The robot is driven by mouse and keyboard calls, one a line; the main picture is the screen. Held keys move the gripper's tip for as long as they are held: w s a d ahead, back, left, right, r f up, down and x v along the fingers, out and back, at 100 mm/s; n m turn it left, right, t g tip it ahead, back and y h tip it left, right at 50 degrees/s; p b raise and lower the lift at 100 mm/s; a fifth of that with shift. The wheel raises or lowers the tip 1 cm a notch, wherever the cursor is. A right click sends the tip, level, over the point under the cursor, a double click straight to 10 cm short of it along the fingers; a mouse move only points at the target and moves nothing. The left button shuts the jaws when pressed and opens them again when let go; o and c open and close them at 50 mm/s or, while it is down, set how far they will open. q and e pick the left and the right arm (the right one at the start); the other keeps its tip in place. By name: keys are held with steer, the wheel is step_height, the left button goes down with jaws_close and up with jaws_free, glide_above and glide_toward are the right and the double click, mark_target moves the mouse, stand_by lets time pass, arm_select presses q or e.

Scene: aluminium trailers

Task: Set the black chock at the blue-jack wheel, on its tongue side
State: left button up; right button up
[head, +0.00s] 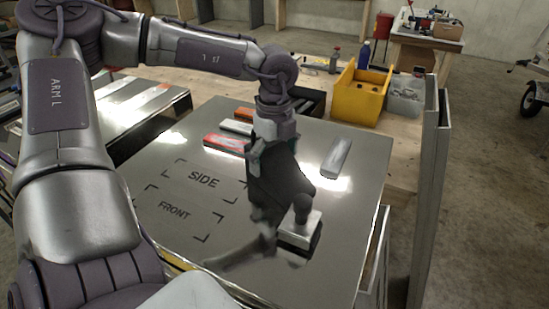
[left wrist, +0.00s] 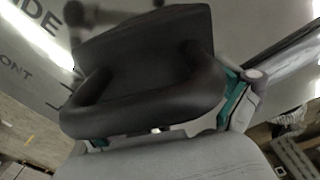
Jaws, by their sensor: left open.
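My left gripper (head: 282,210) is open over the dark, glossy tabletop (head: 180,255), pointing down. At the right edge is part of a trailer with a wheel (head: 530,100). No blue jack can be made out. My right gripper is out of view.
Orange-and-grey blocks (head: 224,143) and a silver bar (head: 335,158) lie on the tabletop, near SIDE and FRONT markings. A yellow bin (head: 357,92) stands on the bench behind. A metal post (head: 428,190) rises at the right. Beyond it the concrete floor (head: 485,200) is clear.

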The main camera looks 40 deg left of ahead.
arm_select(q)
steer(key=shift+d, duration=0.1)
steer(key=shift+c, duration=0.3)
steer(key=c, duration=1.3)
steer(key=shift+r, duration=0.1)
steer(key=shift+c, duration=0.8)
steer(key=shift+r, duration=0.1)
